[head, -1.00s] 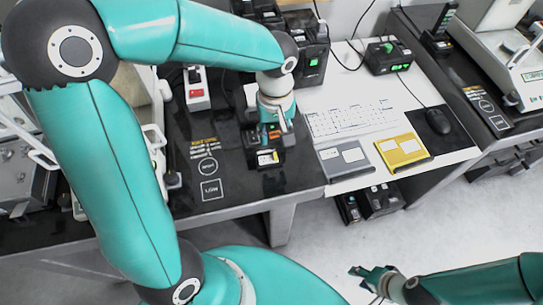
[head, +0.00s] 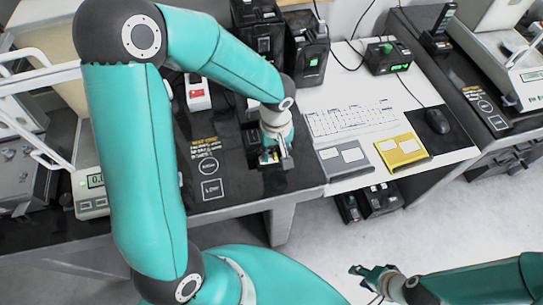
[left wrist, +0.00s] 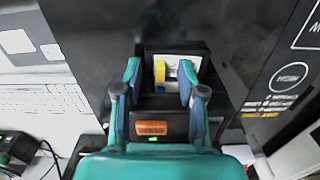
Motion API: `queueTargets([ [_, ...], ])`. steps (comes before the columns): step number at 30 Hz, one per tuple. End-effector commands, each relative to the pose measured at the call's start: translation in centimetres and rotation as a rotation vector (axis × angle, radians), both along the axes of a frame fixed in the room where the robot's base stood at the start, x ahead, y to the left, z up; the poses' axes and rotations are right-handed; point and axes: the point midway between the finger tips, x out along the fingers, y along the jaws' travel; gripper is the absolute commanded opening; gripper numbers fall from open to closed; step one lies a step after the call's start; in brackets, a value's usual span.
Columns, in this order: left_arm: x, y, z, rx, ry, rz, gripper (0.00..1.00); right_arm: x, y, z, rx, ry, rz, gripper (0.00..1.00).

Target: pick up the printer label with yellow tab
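A small black printer (left wrist: 166,118) with an orange display stands on the dark table; in the head view, it is mostly hidden under my left gripper. A white label with a yellow tab (left wrist: 160,73) shows at its front; the yellow also shows small in the head view (head: 263,156). My left gripper (left wrist: 159,78) is open, with one finger on each side of the label and tab. I cannot tell whether either finger touches it. My right gripper (head: 362,279) is open and empty, low over the floor at the bottom right.
A grey tablet-like pad (head: 344,159) and a yellow one (head: 402,151) lie on the white table right of the printer, near a keyboard (head: 350,118) and a mouse (head: 437,121). Black devices (head: 312,62) stand behind. A scale (head: 93,195) is at the left.

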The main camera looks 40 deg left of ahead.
Motion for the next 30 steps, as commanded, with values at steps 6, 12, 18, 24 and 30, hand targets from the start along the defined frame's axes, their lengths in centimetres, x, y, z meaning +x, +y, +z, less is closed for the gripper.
queueTargets([
  [6, 0.0, 0.0, 0.0, 0.0, 0.0, 0.0, 0.06, 0.0, 0.0, 0.0, 0.0, 0.0, 0.0, 0.4],
  [12, 0.0, 0.0, 0.0, 0.0, 0.0, 0.0, 0.0, 0.0, 0.0, 0.0, 0.0, 0.0, 0.0, 0.4],
  [18, 0.0, 0.0, 0.1, 0.0, 0.0, 0.0, 0.0, 0.0, 0.0, 0.0, 0.0, 0.0, 0.0, 0.4],
  [24, 0.1, 0.0, 0.9, 0.001, -0.004, -0.001, 0.0, 0.0, 0.0, 0.0, 0.0, 0.0, 0.0, 0.4],
  [30, 0.1, 0.0, 3.2, 0.0, -0.006, -0.001, 0.0, 0.0, 0.0, 0.1, 0.0, 0.0, 0.0, 0.4],
])
